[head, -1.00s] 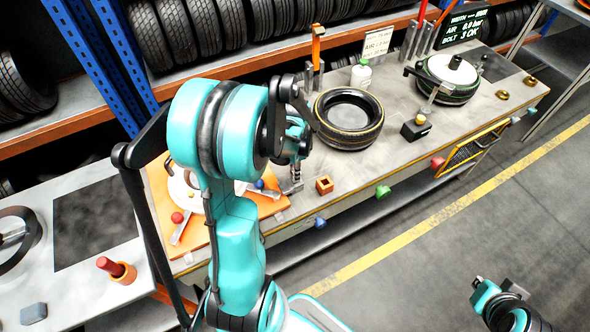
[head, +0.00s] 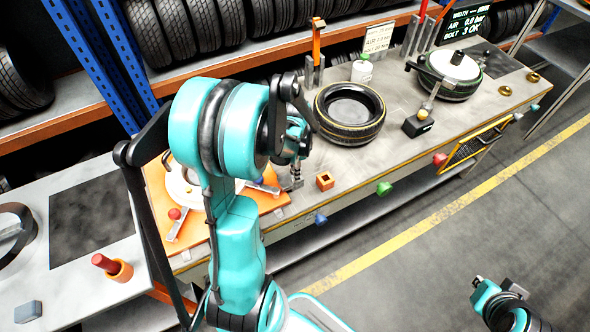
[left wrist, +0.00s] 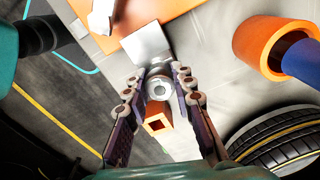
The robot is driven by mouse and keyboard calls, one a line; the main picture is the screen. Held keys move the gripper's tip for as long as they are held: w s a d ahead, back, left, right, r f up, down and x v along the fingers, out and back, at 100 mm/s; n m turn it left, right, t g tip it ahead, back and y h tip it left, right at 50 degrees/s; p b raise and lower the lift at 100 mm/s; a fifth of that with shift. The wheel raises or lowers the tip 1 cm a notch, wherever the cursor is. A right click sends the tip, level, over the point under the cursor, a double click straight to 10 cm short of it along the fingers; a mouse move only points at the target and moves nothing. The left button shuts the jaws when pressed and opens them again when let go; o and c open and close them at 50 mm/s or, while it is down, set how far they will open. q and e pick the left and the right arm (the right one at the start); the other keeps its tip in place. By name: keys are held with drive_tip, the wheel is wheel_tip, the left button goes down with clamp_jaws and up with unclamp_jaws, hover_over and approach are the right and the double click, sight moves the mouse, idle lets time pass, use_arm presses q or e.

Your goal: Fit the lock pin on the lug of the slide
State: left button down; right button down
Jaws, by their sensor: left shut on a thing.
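My left gripper (head: 296,172) is low over the front of the bench, beside the orange plate. In the left wrist view, its fingers (left wrist: 153,92) are shut on a small round grey metal piece, the lock pin (left wrist: 158,88), seen end-on. A flat grey metal plate, apparently the slide's end (left wrist: 149,42), lies just beyond the pin; in the head view it is at the orange plate's edge (head: 296,184). I cannot tell whether the pin touches the lug, which is not clearly visible. My right gripper (head: 490,286) is at lower right, off the bench; its jaws are unclear.
An orange square block with a hole (head: 325,181) stands close to the left gripper. A tyre (head: 350,128) lies behind it. The orange plate (head: 276,204) carries a red knob (head: 174,213). A black block (head: 417,126) stands right of the tyre. The floor at right is clear.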

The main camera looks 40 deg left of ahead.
use_arm(q)
drive_tip(key=c, duration=1.2)
unclamp_jaws()
wheel_tip(320, 180, up, 12)
